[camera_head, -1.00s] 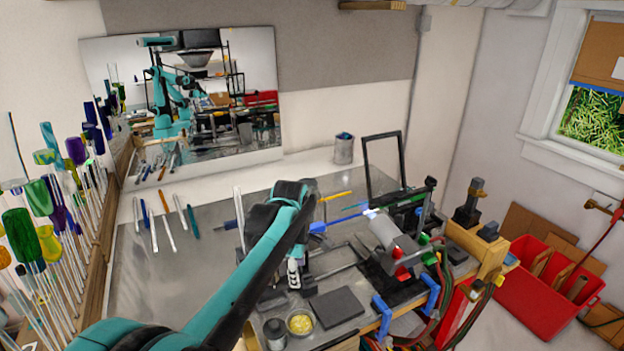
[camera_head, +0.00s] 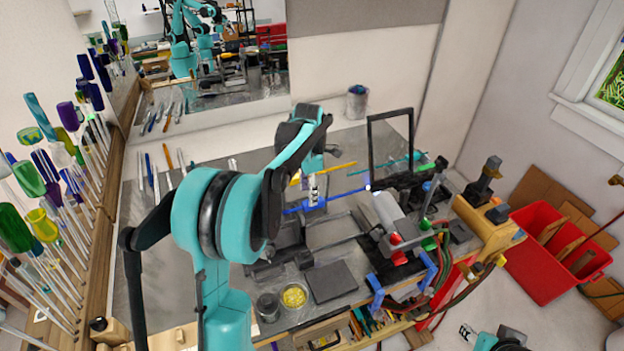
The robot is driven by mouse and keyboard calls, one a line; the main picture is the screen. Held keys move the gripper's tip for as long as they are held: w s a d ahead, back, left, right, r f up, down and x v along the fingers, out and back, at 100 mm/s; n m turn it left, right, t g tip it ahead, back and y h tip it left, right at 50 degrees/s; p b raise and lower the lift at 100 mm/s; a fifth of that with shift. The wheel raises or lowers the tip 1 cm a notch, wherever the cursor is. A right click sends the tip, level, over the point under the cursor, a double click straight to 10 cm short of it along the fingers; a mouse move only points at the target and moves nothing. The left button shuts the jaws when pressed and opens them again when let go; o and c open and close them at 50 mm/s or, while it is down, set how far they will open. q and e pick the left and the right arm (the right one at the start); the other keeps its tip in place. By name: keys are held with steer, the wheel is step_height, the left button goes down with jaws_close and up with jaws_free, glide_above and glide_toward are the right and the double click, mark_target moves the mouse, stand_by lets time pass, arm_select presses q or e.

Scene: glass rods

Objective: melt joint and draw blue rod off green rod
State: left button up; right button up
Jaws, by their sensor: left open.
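The blue rod (camera_head: 349,193) lies about level over the bench, from beside my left gripper to a bright spot in front of the torch (camera_head: 387,208). My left gripper (camera_head: 314,192) is open at the rod's left part, by a blue piece; I cannot tell whether its fingers touch it. A thin teal-green rod (camera_head: 390,160) shows behind, crossing the black frame; whether it meets the blue rod cannot be told. Part of my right gripper (camera_head: 468,333) shows at the bottom edge, away from the bench; its jaws are unclear.
A black upright frame (camera_head: 390,112) stands behind the torch. A dark pad (camera_head: 331,282) and a jar of yellow bits (camera_head: 294,296) lie at the bench front. A rack of glass rods (camera_head: 65,240) stands left. A red bin (camera_head: 545,255) is on the floor at right.

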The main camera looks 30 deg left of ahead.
mark_target(331, 199)
arm_select(q)
steer(key=f, duration=0.2)
steer(key=w+f, duration=0.1)
steer(key=f, duration=0.1)
steer(key=shift+f, duration=0.4)
steer(key=shift+s+f, duration=0.1)
steer(key=shift+f, duration=0.05)
steer(key=shift+s, duration=0.25)
steer(key=shift+w, duration=0.1)
jaws_close()
